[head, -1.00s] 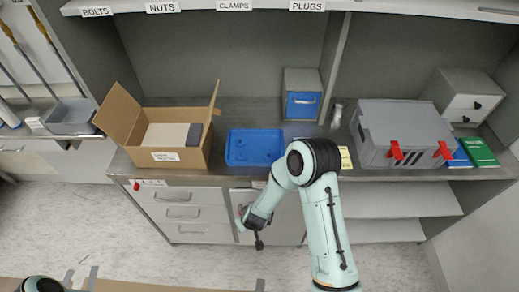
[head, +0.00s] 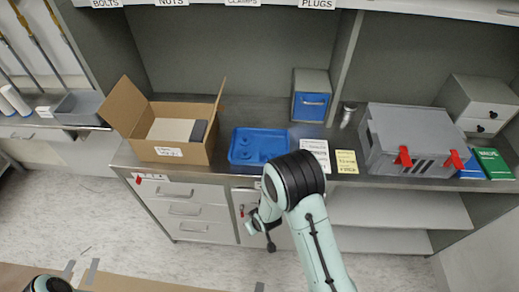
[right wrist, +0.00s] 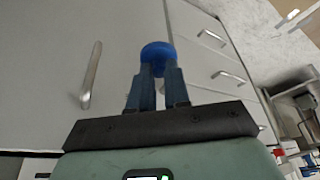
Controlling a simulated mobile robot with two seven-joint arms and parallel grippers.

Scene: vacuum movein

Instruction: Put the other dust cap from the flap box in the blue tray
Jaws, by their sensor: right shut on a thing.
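A round blue dust cap (right wrist: 158,50) is between the fingertips of my right gripper (right wrist: 158,72), which is shut on it. In the head view that gripper hangs below the counter edge, in front of the cabinet, and the cap cannot be made out there. The blue tray (head: 280,149) lies on the counter above and behind the gripper. Round blue shapes show in it; I cannot tell caps from hollows. The open cardboard flap box (head: 183,153) stands left of the tray, holding a pale block and a dark grey piece. My left gripper is not in view.
Right of the tray lie a white sheet (head: 316,153) and a yellow card (head: 346,161). Behind them is a small blue-fronted drawer box (head: 310,104). A grey case with red latches (head: 412,140) stands further right. Cabinet drawers (head: 180,208) are below the counter.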

